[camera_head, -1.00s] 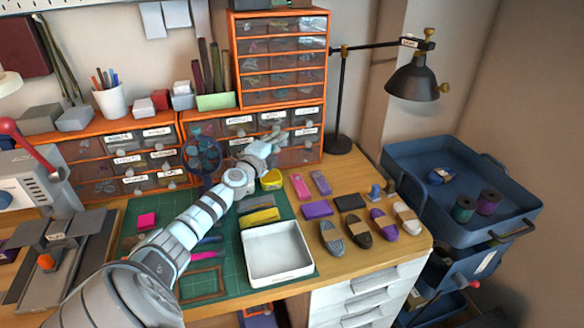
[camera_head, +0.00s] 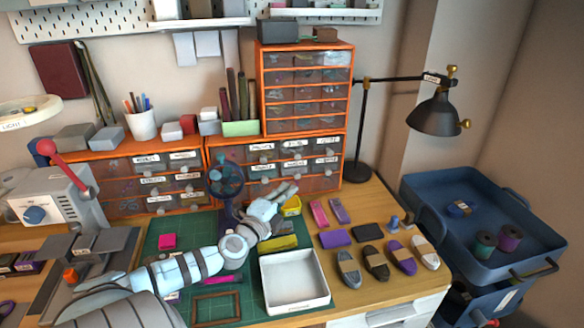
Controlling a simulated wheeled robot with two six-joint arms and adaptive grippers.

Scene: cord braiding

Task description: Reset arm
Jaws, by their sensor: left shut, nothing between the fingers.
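My left arm reaches in from the lower left over the green cutting mat (camera_head: 150,243). Its gripper (camera_head: 290,188) is shut and empty, in front of the small-drawer cabinet and just above a yellow item (camera_head: 291,207) in the picture. Whether it touches anything is hard to tell. A white tray (camera_head: 318,303) lies on the mat's right part, apart from the gripper. Several banded cord bundles, grey (camera_head: 349,270), dark (camera_head: 376,263), purple (camera_head: 401,258) and white (camera_head: 425,252), lie in a row to the right. My right gripper is out of view.
Orange-framed drawers (camera_head: 345,135) stand along the back. A small fan (camera_head: 225,177) stands close beside the left arm. A black lamp (camera_head: 437,115) stands at back right. A blue cart (camera_head: 420,187) with spools (camera_head: 484,243) is at the right. A grey machine (camera_head: 55,200) is at left.

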